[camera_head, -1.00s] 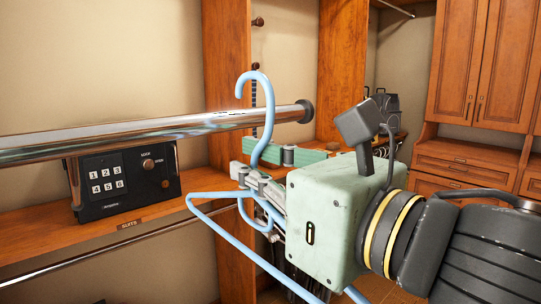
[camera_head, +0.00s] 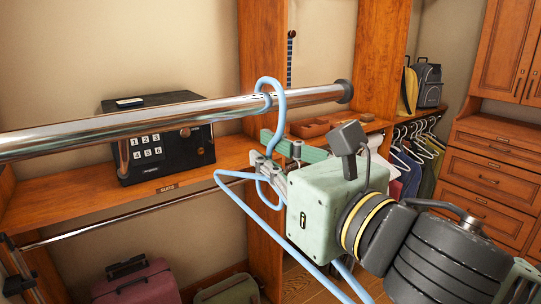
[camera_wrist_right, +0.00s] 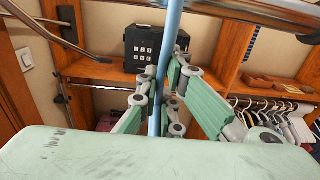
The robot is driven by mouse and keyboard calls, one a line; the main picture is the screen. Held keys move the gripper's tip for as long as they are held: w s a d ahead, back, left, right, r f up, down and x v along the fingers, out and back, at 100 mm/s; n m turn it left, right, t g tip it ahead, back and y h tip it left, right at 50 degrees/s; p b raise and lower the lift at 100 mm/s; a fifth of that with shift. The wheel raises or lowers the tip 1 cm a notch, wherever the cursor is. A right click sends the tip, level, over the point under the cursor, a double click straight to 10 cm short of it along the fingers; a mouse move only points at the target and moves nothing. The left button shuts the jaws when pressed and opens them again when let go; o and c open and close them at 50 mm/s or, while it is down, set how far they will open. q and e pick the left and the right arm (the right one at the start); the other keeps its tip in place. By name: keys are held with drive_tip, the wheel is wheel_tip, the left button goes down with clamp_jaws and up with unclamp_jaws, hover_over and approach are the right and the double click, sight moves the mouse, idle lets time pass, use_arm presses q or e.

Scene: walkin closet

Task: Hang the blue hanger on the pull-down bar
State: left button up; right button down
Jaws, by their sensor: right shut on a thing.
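The blue hanger (camera_head: 237,200) is held by my right gripper (camera_head: 268,165), which is shut on it just below the hook. The hook is up at the chrome pull-down bar (camera_head: 120,126), its curve above the bar and its shank crossing in front. Whether the hook rests on the bar I cannot tell. The hanger's body slants down to the lower right, partly hidden behind the gripper. In the right wrist view the blue hanger (camera_wrist_right: 171,40) stands upright between the green fingers. My left gripper is not in view.
A black safe (camera_head: 160,150) stands on the wooden shelf (camera_head: 75,195) behind the bar. A lower rod (camera_head: 130,216) runs under the shelf. Suitcases (camera_head: 135,283) are below. Clothes on hangers (camera_head: 415,160) and drawers (camera_head: 495,180) are at the right.

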drive_tip(key=shift+f, duration=0.1)
drive_tip(key=c, duration=1.8)
unclamp_jaws()
drive_tip(key=shift+c, duration=0.2)
